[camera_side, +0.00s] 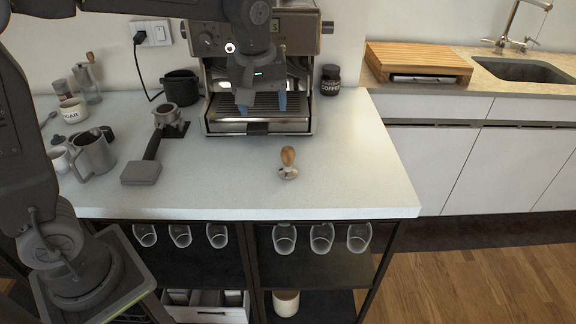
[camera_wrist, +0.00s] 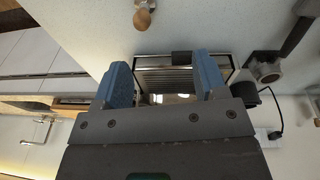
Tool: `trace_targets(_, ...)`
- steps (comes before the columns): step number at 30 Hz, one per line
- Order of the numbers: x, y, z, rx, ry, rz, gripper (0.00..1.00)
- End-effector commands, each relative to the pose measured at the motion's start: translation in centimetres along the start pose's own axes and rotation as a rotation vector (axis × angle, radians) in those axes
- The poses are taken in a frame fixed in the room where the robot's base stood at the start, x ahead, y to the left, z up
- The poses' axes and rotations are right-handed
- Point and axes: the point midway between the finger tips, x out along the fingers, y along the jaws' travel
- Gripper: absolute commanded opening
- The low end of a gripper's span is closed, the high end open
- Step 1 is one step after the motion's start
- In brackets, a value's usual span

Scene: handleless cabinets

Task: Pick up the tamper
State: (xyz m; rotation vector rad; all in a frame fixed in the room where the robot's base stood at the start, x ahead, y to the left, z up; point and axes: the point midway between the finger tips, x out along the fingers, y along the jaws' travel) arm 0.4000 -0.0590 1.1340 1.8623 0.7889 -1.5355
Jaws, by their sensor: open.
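The tamper (camera_side: 288,163) has a wooden handle and a metal base. It stands upright on the white counter in front of the espresso machine in the side view. In the wrist view the tamper (camera_wrist: 144,16) is near the top edge, and its top is partly cut off. My gripper (camera_side: 261,106) is in front of the espresso machine, above and behind the tamper. Its blue fingertips (camera_wrist: 160,78) are apart with nothing between them, and the gripper does not touch the tamper.
The espresso machine (camera_side: 258,122) stands close behind my gripper. A portafilter (camera_side: 143,168) and a metal pitcher (camera_side: 94,153) are on the left of the counter. A dark coffee jar (camera_side: 330,80) stands right of the machine. The counter around the tamper is clear, with its front edge nearby.

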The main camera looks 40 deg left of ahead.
Motion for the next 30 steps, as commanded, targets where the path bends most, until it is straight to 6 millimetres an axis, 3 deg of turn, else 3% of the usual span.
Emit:
trace_targets(3,2.6,2.8,-1.5,-0.137,-0.020,-0.058,0.66)
trace_targets(9,5.1,4.9,-2.7,-0.279,-0.026,-0.109,0.66)
trace_targets(14,6.5,5.1,-2.8,-0.305,-0.027,-0.119,0.66)
trace_targets(24,12.6,4.4,-2.5,-0.302,-0.027,-0.119,0.66)
trace_targets(30,14.0,4.2,-2.5,-0.302,-0.026,-0.117,0.66)
